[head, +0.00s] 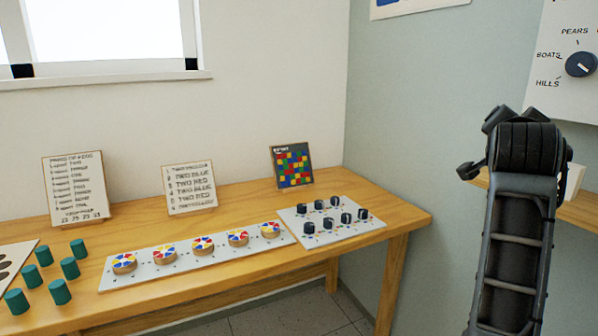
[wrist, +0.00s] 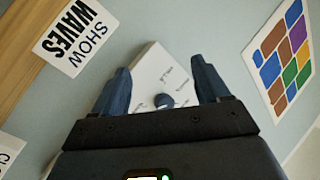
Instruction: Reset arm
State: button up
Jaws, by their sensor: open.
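My arm (head: 515,225) rises at the right of the head view, in front of the grey-green wall. Its far end hides my gripper's fingertips there. In the wrist view my gripper (wrist: 162,78) is open, its two dark blue fingers apart with nothing held between them. A white dial panel (wrist: 150,70) with a dark round knob (wrist: 163,100) shows beyond and between the fingers. In the head view the dial panel (head: 560,95) is at the upper right, its dark knob (head: 580,64) ringed by the words PEARS, BOATS and HILLS.
A wooden table (head: 410,216) along the walls holds a board of coloured discs (head: 205,262), a board of black knobs (head: 345,232), several green cylinders (head: 60,291) and cards. A wooden ledge (head: 580,209) is behind my arm. A SHOW WAVES card (wrist: 75,37) lies left in the wrist view.

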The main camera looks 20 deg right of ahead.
jog(key=s+a+f+n+t+y+p, duration=0.1)
jog(key=s+a+f+n+t+y, duration=0.15)
jog(key=s+a+f+n, duration=0.35)
jog(key=s+a+f+n+t+y, duration=0.1)
jog(key=a+f+n+t+y, duration=0.2)
jog(key=a+f, duration=0.55)
jog(key=s+a+f+n+t+y+p, duration=0.1)
jog(key=s+a+f+n+y, duration=0.4)
jog(key=f, duration=0.5)
jog(key=s+a+n+y, duration=0.1)
jog(key=s+a, duration=0.4)
jog(key=s, duration=0.3)
jog(key=s+a+f+n+g+y, duration=0.1)
jog(key=s+a+y, duration=0.1)
jog(key=s+a, duration=0.3)
jog(key=s+a+n+y+p, duration=0.1)
jog(key=s+a, duration=0.4)
jog(key=s, duration=0.8)
jog(key=shift+f+n, duration=0.4)
jog(key=shift+y, duration=0.25)
